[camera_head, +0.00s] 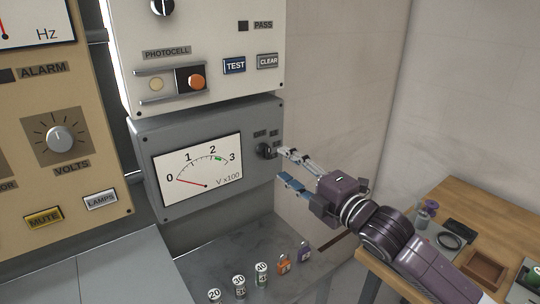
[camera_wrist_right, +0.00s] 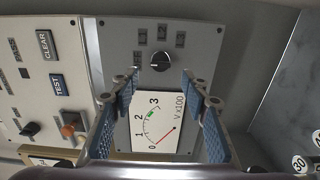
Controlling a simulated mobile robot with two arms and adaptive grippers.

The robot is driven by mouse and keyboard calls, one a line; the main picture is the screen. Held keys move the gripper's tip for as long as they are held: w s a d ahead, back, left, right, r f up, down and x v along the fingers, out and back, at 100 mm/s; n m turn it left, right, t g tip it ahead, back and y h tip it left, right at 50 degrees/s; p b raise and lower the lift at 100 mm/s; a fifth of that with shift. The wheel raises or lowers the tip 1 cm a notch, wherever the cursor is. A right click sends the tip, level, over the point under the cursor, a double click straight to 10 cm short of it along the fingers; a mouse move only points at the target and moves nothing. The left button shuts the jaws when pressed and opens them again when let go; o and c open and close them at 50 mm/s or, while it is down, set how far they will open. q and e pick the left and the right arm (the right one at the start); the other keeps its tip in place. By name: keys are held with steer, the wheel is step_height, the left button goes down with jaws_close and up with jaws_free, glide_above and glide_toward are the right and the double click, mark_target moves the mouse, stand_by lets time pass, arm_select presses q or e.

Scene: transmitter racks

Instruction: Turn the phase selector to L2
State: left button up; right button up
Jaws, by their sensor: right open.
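The phase selector is a small black round knob (camera_head: 266,151) at the right side of the grey meter panel (camera_head: 160,133). In the right wrist view the knob (camera_wrist_right: 160,62) is ahead, between the two fingers in the picture. In the wrist view the gripper's fingers (camera_wrist_right: 160,76) are spread, with a gap to the knob. My left gripper is out of view.
The meter (camera_head: 197,172) has its red needle near 0. Above is a cream panel (camera_head: 210,25) with TEST and CLEAR buttons. Several small jars and two padlocks stand on the grey surface (camera_head: 205,260) below. A wooden table (camera_head: 455,195) is at the right.

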mark_target(269, 154)
steer(key=p+x, duration=0.1)
steer(key=x, duration=0.5)
steer(key=shift+p, duration=0.3)
steer(key=shift+w+a+f, duration=0.1)
steer(key=shift+w+a, duration=0.35)
steer(key=shift+w, duration=0.1)
steer(key=c, duration=1.1)
steer(key=shift+c, duration=0.2)
